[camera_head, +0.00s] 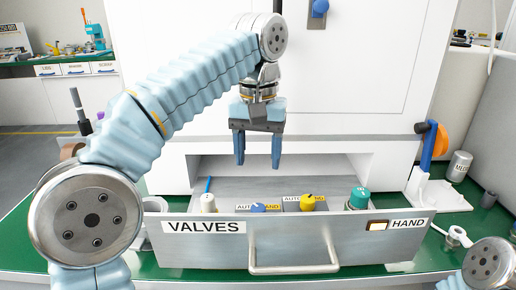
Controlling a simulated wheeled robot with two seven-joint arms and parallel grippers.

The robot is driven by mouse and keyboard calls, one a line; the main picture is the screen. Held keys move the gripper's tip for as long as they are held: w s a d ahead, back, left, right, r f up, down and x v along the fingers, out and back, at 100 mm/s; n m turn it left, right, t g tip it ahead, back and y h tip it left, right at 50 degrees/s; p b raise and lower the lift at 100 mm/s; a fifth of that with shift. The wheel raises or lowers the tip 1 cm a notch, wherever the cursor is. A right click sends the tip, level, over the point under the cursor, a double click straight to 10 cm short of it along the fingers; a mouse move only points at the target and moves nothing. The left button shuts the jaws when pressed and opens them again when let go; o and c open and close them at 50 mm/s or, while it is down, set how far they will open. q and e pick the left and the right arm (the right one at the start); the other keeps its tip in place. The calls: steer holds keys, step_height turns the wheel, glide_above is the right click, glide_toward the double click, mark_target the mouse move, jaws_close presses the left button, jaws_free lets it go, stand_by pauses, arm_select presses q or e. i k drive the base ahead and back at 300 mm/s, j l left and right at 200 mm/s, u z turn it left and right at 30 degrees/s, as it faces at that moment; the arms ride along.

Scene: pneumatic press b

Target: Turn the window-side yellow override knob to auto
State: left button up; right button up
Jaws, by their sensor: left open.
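A yellow knob (307,203) stands in the open drawer marked VALVES (285,258), right of its middle. The knob's pointing direction is too small to tell. A blue knob (258,208) with a similar plate stands to its left. My left gripper (258,166) is open and empty, fingers down, above the drawer and up and left of the yellow knob, touching nothing. My right gripper is out of view; only part of that arm shows at the lower right.
The drawer also holds a cream knob (208,203) at left and a teal knob (359,198) at right. The drawer's handle (293,269) sticks out in front. A blue lever (429,146) stands at right.

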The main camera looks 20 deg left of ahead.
mark_target(307, 202)
steer(key=k, duration=1)
